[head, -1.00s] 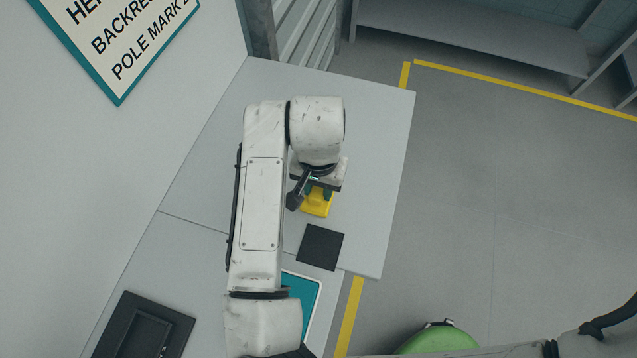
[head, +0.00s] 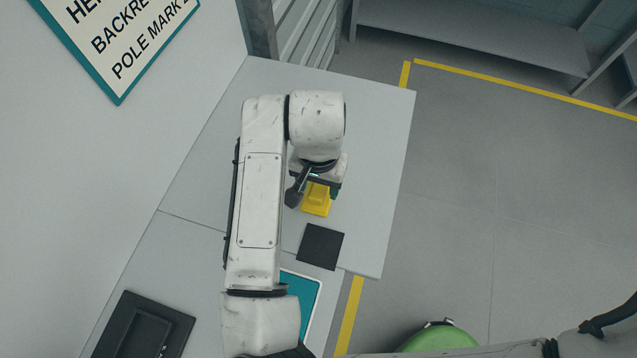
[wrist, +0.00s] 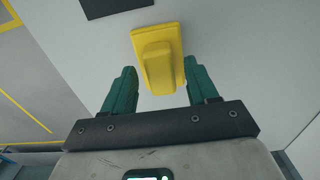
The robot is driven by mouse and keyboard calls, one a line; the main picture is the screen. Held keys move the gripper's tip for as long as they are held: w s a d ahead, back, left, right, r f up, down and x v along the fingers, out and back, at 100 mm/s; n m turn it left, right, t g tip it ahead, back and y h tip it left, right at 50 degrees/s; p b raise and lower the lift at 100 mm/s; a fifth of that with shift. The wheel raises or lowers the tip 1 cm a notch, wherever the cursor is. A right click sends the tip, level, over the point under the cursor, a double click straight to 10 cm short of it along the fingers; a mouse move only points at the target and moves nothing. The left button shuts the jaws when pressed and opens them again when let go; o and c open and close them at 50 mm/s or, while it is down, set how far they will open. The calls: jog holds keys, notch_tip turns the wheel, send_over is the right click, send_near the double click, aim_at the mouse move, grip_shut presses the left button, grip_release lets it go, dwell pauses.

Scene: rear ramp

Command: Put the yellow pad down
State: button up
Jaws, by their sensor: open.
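The yellow pad (head: 316,203) rests on the light grey table top, near its right side. In the wrist view the yellow pad (wrist: 157,52) shows a flat base with a raised rounded grip on top. My gripper (head: 319,189) is open right by it. In the wrist view the green fingertips of my gripper (wrist: 161,80) stand apart on either side of the near end of the grip, with visible gaps. Part of the pad is hidden under my wrist in the head view.
A dark square (head: 321,246) lies on the table just in front of the pad. A teal panel with a white border (head: 303,298) and a black tray (head: 145,328) are nearer. The table's right edge is close. The far part of the table (head: 375,120) is clear.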

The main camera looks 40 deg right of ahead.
aim_at(319, 189)
notch_tip(319, 189, up, 11)
dwell(0.3)
dwell(0.5)
